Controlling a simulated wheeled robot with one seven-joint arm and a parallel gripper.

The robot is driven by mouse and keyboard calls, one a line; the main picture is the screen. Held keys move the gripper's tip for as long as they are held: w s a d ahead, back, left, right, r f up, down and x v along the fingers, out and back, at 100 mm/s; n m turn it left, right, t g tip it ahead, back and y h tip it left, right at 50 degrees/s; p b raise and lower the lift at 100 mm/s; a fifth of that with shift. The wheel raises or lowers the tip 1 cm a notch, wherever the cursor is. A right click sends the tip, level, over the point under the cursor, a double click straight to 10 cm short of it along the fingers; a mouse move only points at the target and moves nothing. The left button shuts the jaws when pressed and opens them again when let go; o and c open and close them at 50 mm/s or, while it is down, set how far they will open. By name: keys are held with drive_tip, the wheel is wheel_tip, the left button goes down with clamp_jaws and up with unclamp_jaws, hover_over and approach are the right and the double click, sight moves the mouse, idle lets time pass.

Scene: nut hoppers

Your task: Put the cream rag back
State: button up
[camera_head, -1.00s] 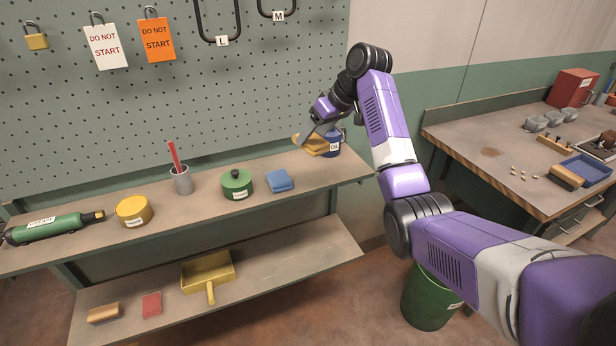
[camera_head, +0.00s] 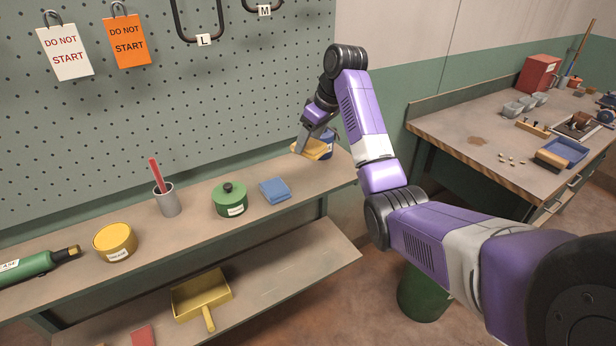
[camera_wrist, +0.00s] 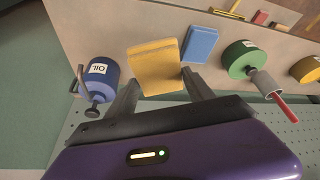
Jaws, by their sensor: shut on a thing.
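The cream rag, a folded yellowish cloth, (camera_head: 312,152) is at the right end of the upper shelf, beside the blue oil can (camera_head: 328,146). In the wrist view the rag (camera_wrist: 155,66) lies between the two fingers of my gripper (camera_wrist: 160,80), which is shut on it. In the head view my gripper (camera_head: 308,142) comes down on the rag from above and partly hides it and the can. I cannot tell whether the rag rests on the shelf. A folded blue rag (camera_head: 274,190) lies on the shelf to its left.
The upper shelf (camera_head: 190,235) also holds a green tin (camera_head: 229,200), a grey cup (camera_head: 167,200) and a yellow tin (camera_head: 115,242). A yellow dustpan (camera_head: 202,292) lies on the lower shelf. A workbench (camera_head: 460,130) stands at right, with a green bin (camera_head: 424,292) below.

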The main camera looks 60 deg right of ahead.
sight(323, 149)
wheel_tip(323, 149, down, 12)
drive_tip(key=shift+f+p, duration=0.1)
drive_tip(key=shift+p, duration=0.6)
drive_tip(key=o, duration=1.2)
drive_tip(key=b+v, duration=0.1)
drive_tip(key=v, duration=1.1)
drive_tip(key=shift+b, duration=0.4)
